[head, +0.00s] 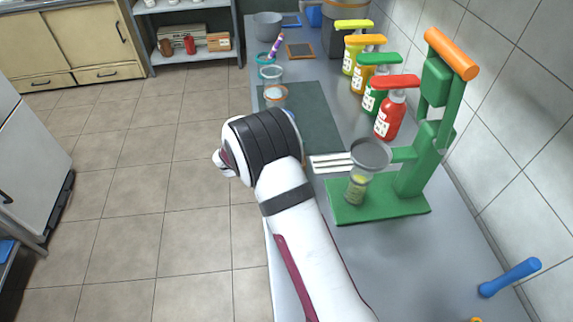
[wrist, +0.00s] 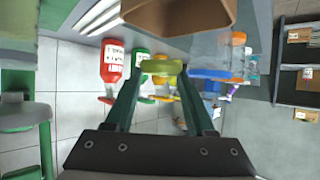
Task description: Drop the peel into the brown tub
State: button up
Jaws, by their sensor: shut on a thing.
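In the wrist view, my gripper (wrist: 160,72) is shut on a small yellow-green piece, the peel (wrist: 162,67), held between the two green fingertips. The brown tub (wrist: 180,16) shows large at the top of the wrist view, close to the peel but apart from it in the picture. I cannot see inside the tub. In the head view, my own arm hides the gripper and the peel, and I cannot make out the tub there.
The green press (head: 415,170) stands on the counter at the right, with a clear cup (head: 357,188) on its base. White strips (head: 330,163) lie beside it. Red (head: 390,115), green, orange and yellow bottles line the wall. A blue handle (head: 510,278) lies at lower right.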

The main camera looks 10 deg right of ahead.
jog(key=shift+f, duration=2.35)
jog(key=o, duration=1.4)
jog(key=v, duration=1.5)
jog(key=shift+s+a, duration=0.2)
jog(key=shift+s, duration=0.05)
jog(key=shift+r, duration=0.15)
